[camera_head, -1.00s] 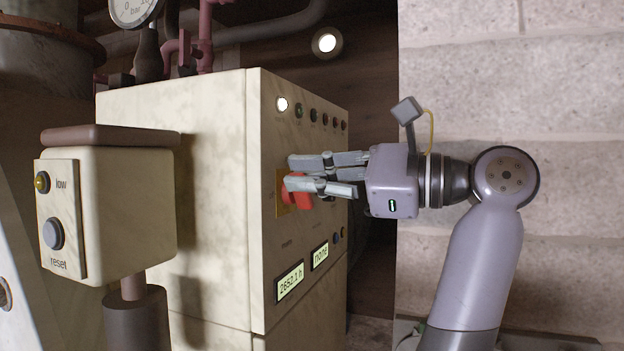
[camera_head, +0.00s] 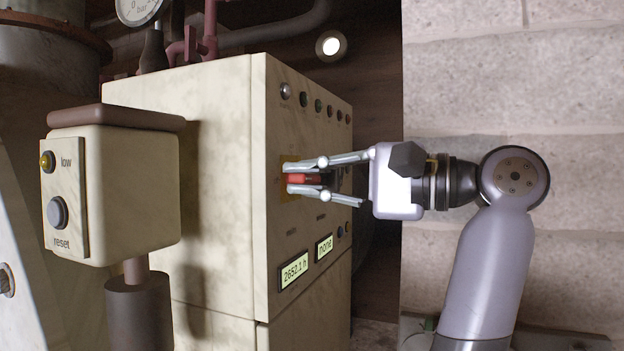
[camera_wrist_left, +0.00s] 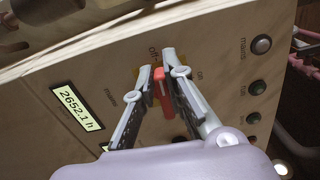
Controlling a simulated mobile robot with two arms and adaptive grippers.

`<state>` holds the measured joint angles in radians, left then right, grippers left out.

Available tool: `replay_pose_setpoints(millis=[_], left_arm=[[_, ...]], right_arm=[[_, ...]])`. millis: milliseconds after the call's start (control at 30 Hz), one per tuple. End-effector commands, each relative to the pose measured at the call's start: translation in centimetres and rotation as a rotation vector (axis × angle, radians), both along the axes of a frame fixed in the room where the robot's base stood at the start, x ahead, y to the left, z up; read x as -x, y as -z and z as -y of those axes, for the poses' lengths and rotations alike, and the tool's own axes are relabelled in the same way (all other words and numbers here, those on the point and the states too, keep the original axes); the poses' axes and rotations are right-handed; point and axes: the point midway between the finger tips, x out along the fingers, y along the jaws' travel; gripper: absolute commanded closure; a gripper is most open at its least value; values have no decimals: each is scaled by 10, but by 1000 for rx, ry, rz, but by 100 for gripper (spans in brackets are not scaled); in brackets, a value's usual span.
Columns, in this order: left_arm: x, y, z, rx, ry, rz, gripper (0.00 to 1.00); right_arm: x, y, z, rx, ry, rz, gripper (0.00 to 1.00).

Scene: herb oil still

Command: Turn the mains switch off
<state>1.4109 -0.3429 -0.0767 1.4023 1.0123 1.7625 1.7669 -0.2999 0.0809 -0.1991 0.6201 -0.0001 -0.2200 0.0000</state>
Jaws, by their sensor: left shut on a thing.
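The mains switch (camera_head: 306,179) is a red handle on a yellow plate (camera_head: 288,165) on the front of the cream cabinet. My left gripper (camera_head: 305,178) is shut on the red handle, one finger on each side. In the left wrist view the red handle (camera_wrist_left: 164,92) sits between the fingertips, its end toward the "off" label (camera_wrist_left: 153,54); the "on" label (camera_wrist_left: 200,75) is to the right. The fingers hide part of the plate. The mains lamp (camera_head: 286,91) at the cabinet's top is dark. My right gripper is not in view.
The cabinet (camera_head: 210,230) carries a row of small lamps above the switch and lit displays (camera_head: 294,270) below. A box with a reset button (camera_head: 57,213) stands in front at left. A pale block wall (camera_head: 570,220) is behind the arm.

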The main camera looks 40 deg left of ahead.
Motion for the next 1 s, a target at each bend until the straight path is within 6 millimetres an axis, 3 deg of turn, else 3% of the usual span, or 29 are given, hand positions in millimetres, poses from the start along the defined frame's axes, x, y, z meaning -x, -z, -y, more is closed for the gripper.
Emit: replay_pose_setpoints(millis=[300, 767, 800, 1000], left_arm=[[0, 3, -1, -24, 1, 99, 100], [0, 4, -1, -24, -1, 112, 100], [0, 4, -1, -23, -1, 113, 88], [0, 4, -1, -24, -1, 112, 75]], right_arm=[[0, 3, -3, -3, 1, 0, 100], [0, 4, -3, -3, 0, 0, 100], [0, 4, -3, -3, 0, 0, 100], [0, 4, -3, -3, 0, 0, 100]])
